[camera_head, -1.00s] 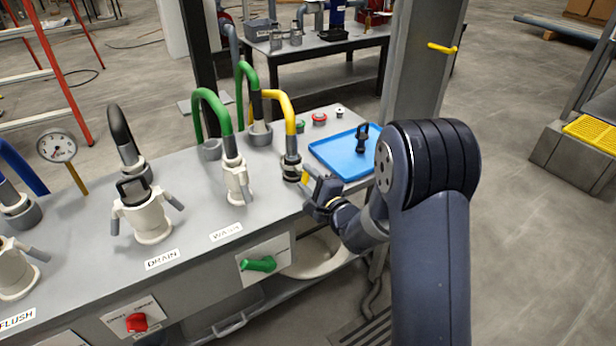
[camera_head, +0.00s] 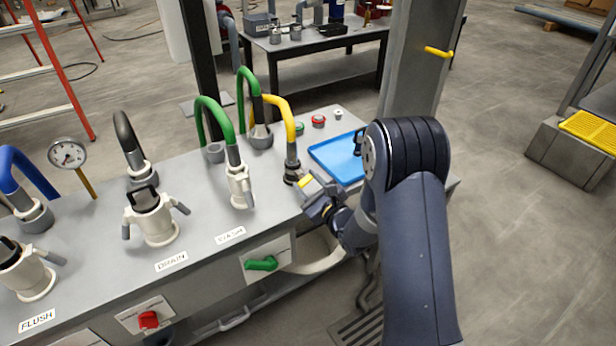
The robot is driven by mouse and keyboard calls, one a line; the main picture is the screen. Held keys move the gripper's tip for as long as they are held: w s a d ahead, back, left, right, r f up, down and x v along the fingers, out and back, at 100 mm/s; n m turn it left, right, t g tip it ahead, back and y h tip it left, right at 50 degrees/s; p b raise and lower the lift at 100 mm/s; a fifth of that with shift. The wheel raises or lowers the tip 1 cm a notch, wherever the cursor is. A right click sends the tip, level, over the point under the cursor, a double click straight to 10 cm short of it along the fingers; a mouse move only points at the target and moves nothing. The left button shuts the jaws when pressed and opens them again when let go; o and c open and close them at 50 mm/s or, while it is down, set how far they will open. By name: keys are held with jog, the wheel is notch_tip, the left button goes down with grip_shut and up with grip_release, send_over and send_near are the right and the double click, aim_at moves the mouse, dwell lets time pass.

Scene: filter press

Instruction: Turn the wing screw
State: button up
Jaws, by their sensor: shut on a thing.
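My gripper (camera_head: 308,187) is low above the bench, right beside the lower end of the yellow hose (camera_head: 289,130). The dark fitting (camera_head: 292,174) at the hose end is just left of the jaws. A small yellow piece (camera_head: 306,182) shows at the jaws and seems to be the wing screw. The jaws are shut on it, but the contact is small and partly hidden by the gripper body. I cannot tell the screw's full shape or its angle.
A blue tray (camera_head: 325,152) with a dark item lies behind the gripper. Green hoses (camera_head: 211,106) and a white coupling (camera_head: 239,187) stand to the left. A green handle (camera_head: 262,264) juts from the bench front. A grey post (camera_head: 424,60) rises behind my arm.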

jog(key=m+p, duration=0.1)
jog(key=p, duration=0.2)
jog(key=shift+r, duration=0.2)
jog(key=shift+m+p, duration=0.3)
jog(key=shift+p, duration=0.2)
jog(key=shift+f+m+p, duration=0.25)
jog(key=shift+m+p, duration=0.15)
jog(key=shift+p, duration=0.45)
jog(key=o, duration=1)
jog(key=b+v, duration=0.1)
jog(key=v, duration=1)
jog(key=shift+w, duration=0.1)
